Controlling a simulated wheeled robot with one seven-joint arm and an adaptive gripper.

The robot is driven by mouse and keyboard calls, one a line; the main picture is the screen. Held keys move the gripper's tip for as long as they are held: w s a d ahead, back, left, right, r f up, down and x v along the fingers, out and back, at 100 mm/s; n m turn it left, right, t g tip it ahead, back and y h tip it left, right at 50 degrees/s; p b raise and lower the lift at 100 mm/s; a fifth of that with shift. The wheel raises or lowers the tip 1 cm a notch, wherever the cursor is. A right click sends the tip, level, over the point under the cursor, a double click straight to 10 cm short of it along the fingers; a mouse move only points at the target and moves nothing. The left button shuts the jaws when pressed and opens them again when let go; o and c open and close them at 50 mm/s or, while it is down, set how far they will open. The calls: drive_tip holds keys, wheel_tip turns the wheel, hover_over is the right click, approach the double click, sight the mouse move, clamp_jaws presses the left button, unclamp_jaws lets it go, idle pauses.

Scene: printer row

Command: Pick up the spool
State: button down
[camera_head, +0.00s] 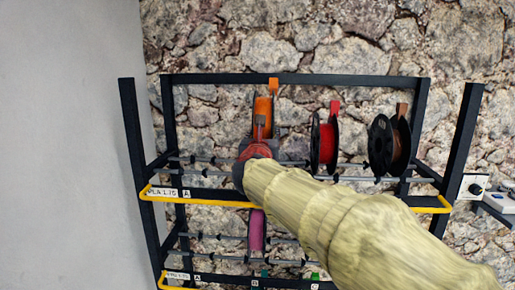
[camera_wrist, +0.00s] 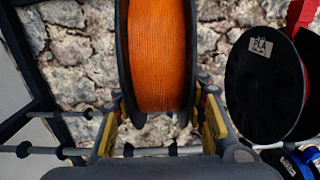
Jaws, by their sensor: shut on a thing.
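An orange spool (camera_head: 262,104) with dark flanges is at the upper left of the black rack, upright. It also fills the top middle of the wrist view (camera_wrist: 160,55). My gripper (camera_wrist: 161,104) has a finger on each side of this spool and is shut on it, near its lower part. In the head view my gripper (camera_head: 258,150) hides the spool's lower part. A thin rod (camera_wrist: 60,150) passes below the spool; I cannot tell whether the spool touches it.
A red spool (camera_head: 326,143) and a brown spool (camera_head: 390,146) hang to the right on the same tier. A purple spool (camera_head: 257,231) sits on the tier below. The rack's yellow-edged front bar (camera_head: 222,203) and left post (camera_head: 133,150) stand close by. A stone wall is behind.

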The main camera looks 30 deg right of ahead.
drive_tip(key=s+d+r, duration=0.2)
drive_tip(key=s+r, duration=0.4)
drive_tip(key=s, duration=0.5)
drive_tip(key=shift+r, duration=0.4)
